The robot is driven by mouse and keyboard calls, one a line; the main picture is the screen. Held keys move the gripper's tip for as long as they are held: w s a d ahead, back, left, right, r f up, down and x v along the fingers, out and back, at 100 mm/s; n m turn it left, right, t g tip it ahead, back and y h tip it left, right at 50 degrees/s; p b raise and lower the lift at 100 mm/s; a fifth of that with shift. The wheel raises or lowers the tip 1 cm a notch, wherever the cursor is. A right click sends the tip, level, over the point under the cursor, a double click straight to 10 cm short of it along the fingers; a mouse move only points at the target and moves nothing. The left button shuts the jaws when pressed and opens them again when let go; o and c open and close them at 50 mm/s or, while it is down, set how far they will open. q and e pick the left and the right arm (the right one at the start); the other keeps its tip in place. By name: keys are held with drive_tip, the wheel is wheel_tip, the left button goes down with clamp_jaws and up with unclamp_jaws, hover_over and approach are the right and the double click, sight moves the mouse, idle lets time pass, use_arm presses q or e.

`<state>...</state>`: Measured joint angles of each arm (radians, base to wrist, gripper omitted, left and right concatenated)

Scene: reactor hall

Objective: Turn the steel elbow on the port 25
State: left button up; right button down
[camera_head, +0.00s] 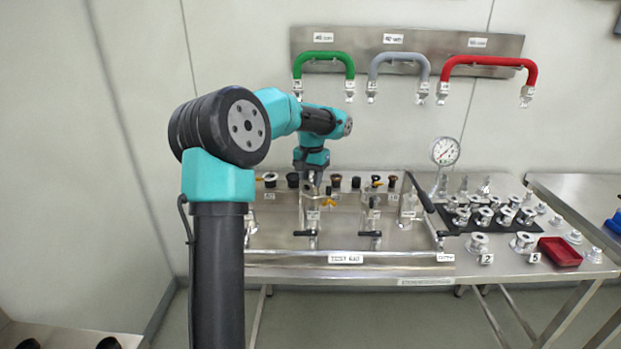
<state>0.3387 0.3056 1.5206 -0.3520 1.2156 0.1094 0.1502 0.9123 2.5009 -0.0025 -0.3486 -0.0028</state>
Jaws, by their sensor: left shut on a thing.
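My left arm comes in from the left and reaches over the test rig (345,259), a steel bench panel with a row of ports. My left gripper (312,178) points down at a port left of the rig's middle. It is shut on a small steel piece (312,192), which looks like the steel elbow on top of an upright fitting. The gripper hides most of its top, and I cannot tell which way it faces. The port labels are too small to read. My right gripper is not in view.
Black-handled valves (371,234) stand at the rig's front, and a pressure gauge (445,151) rises at its right. Steel fittings stand on a black mat (462,222) near a red tray (560,251). Green (324,56), grey (399,57) and red (489,61) hoses hang on the wall behind.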

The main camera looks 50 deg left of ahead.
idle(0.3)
use_arm(q)
drive_tip(key=shift+w+d+n, duration=0.1)
drive_tip(key=shift+d+n, duration=0.1)
drive_tip(key=shift+n, duration=1.1)
drive_tip(key=shift+w+d+n, duration=0.1)
drive_tip(key=shift+n, duration=0.7)
drive_tip(key=o, duration=0.3)
drive_tip(key=shift+n, duration=0.3)
drive_tip(key=o, duration=0.5)
drive_tip(key=shift+c, duration=0.2)
